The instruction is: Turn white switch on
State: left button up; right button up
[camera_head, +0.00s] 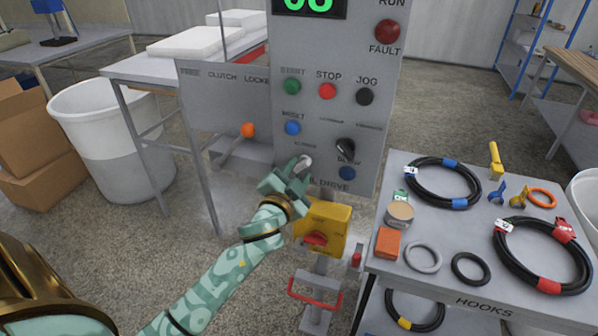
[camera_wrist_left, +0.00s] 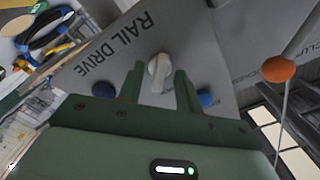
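The white switch (camera_head: 305,161) is a small knob low on the grey control panel (camera_head: 320,145), left of the lower blue button. It also shows in the left wrist view (camera_wrist_left: 158,70), near the RAIL DRIVE lettering, with its pointer toward the gripper. My left gripper (camera_head: 291,175) is in front of the switch and partly covers the panel around it. In the left wrist view its two fingers (camera_wrist_left: 160,88) are apart, with the knob between them and a gap on each side. I cannot tell whether the fingertips reach the panel. My right gripper is not in view.
An orange-knobbed lever (camera_head: 248,130) is to the left. A black selector (camera_head: 345,147) is above right. A table (camera_head: 431,284) with hoses and rings stands at right.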

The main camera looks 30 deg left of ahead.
pick_arm(q)
jog(key=shift+w+a, duration=0.15)
jog(key=shift+w, duration=0.35)
grip_shut()
jog(key=shift+r, duration=0.1)
jog(key=m+p, duration=0.2)
jog(key=m, duration=0.1)
jog(key=shift+r+m, duration=0.1)
jog(key=shift+m, duration=0.2)
jog(key=m+p, duration=0.2)
jog(key=m, duration=0.3)
jog(key=shift+s, duration=0.1)
jog(key=shift+m, duration=0.3)
